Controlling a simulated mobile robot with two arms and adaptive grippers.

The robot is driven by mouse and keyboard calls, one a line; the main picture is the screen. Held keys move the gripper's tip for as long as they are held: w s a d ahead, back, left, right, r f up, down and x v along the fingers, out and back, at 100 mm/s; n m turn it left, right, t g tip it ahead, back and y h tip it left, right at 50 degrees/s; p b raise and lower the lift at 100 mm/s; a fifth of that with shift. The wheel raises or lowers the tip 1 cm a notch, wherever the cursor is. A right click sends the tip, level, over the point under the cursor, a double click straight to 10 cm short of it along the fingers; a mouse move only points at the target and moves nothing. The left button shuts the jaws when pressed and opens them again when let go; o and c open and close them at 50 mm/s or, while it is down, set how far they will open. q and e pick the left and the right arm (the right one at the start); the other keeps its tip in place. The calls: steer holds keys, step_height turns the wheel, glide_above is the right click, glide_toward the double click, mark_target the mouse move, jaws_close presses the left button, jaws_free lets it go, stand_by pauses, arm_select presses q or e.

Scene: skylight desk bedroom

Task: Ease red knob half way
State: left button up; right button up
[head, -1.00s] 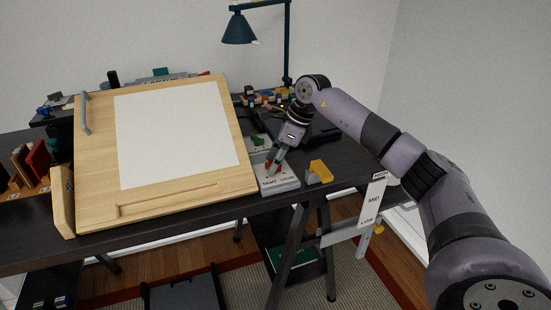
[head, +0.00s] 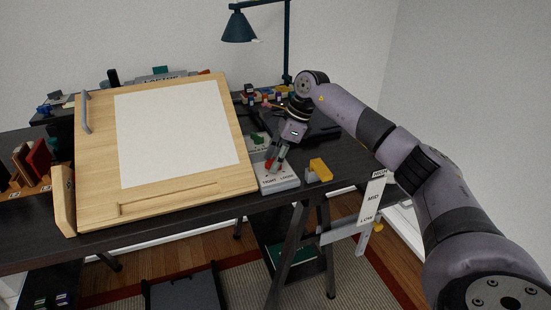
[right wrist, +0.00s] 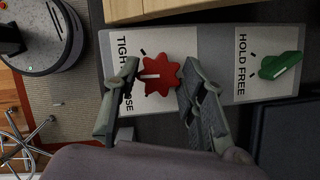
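The red knob (right wrist: 163,75) is a lobed dial with a white pointer line. It sits on a light grey plate (right wrist: 118,45) printed TIGHT and LOOSE, partly covered by a finger. In the right wrist view the pointer runs toward the left, the side of the lettering. My right gripper (head: 275,163) is over the plate at the desk's front edge, with its fingers apart on either side of the knob. The fingertips are close to the lobes; I cannot tell whether they touch. My left gripper is not in view.
A green knob (right wrist: 281,66) on a HOLD/FREE plate is beside the red one. The tilted drawing board (head: 245,165) stands close on the left. A yellow bracket (head: 319,171) is just right of the plate. A HIGH/MID/LOW scale (head: 373,200) hangs beyond the desk edge.

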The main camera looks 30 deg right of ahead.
steer(key=o, duration=0.4)
steer(key=shift+r, duration=0.1)
steer(key=v, duration=1.2)
stand_by(0.3)
